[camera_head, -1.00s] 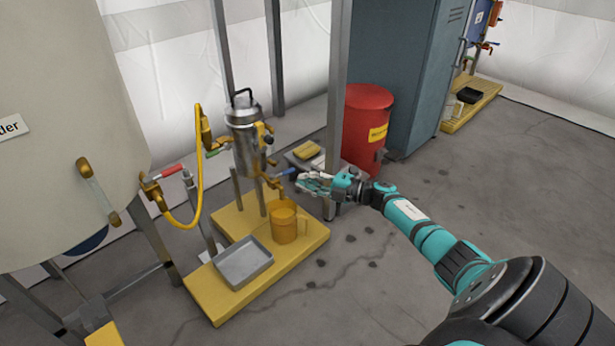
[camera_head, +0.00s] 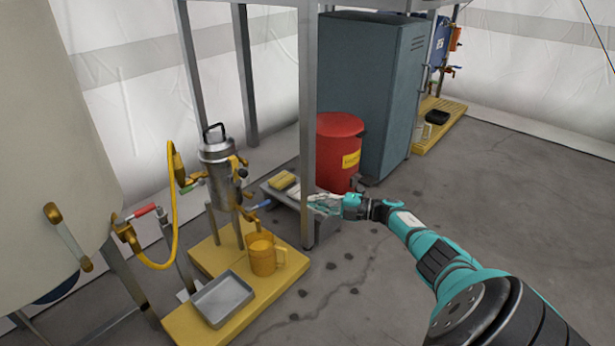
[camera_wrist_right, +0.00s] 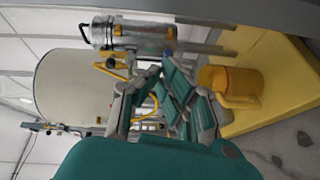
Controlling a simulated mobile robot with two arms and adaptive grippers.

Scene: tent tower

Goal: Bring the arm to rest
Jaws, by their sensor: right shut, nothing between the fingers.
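My right arm reaches in from the lower right of the head view. In the right wrist view the gripper's fingers (camera_wrist_right: 162,95) show in the middle, with the canister (camera_wrist_right: 135,33) beyond. A yellow jug (camera_head: 262,256) stands on the yellow platform (camera_head: 205,256) below the canister; it also shows in the wrist view (camera_wrist_right: 230,85). My left gripper is not in view.
A grey tray (camera_head: 223,298) sits on the platform's front part. A grey post (camera_head: 307,120) stands close by the gripper. A red bin (camera_head: 338,150) and a blue-grey cabinet (camera_head: 368,90) stand behind. A large tank (camera_head: 50,140) fills the left. Floor at right is clear.

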